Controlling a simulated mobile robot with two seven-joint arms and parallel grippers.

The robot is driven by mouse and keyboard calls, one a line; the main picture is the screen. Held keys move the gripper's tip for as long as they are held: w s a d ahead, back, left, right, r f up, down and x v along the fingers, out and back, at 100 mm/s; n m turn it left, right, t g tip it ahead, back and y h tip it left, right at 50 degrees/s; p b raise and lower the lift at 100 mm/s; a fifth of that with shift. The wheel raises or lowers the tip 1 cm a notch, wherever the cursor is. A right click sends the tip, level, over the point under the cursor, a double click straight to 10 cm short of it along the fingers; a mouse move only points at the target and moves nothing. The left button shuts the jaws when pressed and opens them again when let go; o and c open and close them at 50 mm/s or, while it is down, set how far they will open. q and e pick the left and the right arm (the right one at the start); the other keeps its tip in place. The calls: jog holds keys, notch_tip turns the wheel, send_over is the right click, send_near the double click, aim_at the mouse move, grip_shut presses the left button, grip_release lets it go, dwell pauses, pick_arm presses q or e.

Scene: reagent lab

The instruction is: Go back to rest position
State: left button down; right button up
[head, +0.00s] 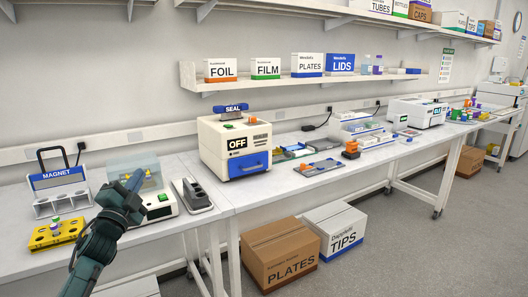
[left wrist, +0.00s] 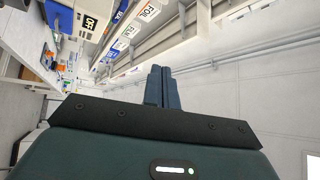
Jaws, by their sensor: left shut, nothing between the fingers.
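My left gripper (head: 135,180) comes in from the lower left in the head view. It is raised over the left bench, in front of a small white device with a clear cover (head: 130,163). In the left wrist view its two fingers (left wrist: 158,86) are together with nothing between them. My right gripper is in neither view.
A magnet rack (head: 58,190), a yellow tube holder (head: 56,234) and a sealer marked OFF (head: 225,130) stand on the benches. Boxes marked PLATES (head: 280,255) and TIPS (head: 338,230) sit on the floor below. Floor at the lower right is clear.

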pick_arm(q)
jog(key=a+f+n+g+y, duration=0.45)
jog(key=f+n, duration=0.55)
jog(key=n, duration=0.3)
jog(key=s+d+f+m+g+h, duration=0.1)
jog(key=s+d+f, duration=0.3)
jog(key=f, duration=0.2)
jog(key=s+d+f+g+h, duration=0.1)
jog(key=s+d+f+g, duration=0.1)
jog(key=s+d+f, duration=0.3)
jog(key=s+d+f+g+h, duration=0.1)
jog(key=s+d+f, duration=0.3)
jog(key=s, duration=0.5)
jog(key=s+d+f+g+h, duration=0.1)
jog(key=s+d+f, duration=0.3)
jog(key=s, duration=0.6)
jog(key=s+d+f+g+h, duration=0.1)
jog(key=s+d+f, duration=0.4)
jog(key=s, duration=0.5)
jog(key=shift+s+f+g, duration=0.15)
jog(key=shift+f+g, duration=0.15)
jog(key=shift+g, duration=0.25)
jog(key=c, duration=2.2)
grip_release()
jog(key=shift+h, duration=0.25)
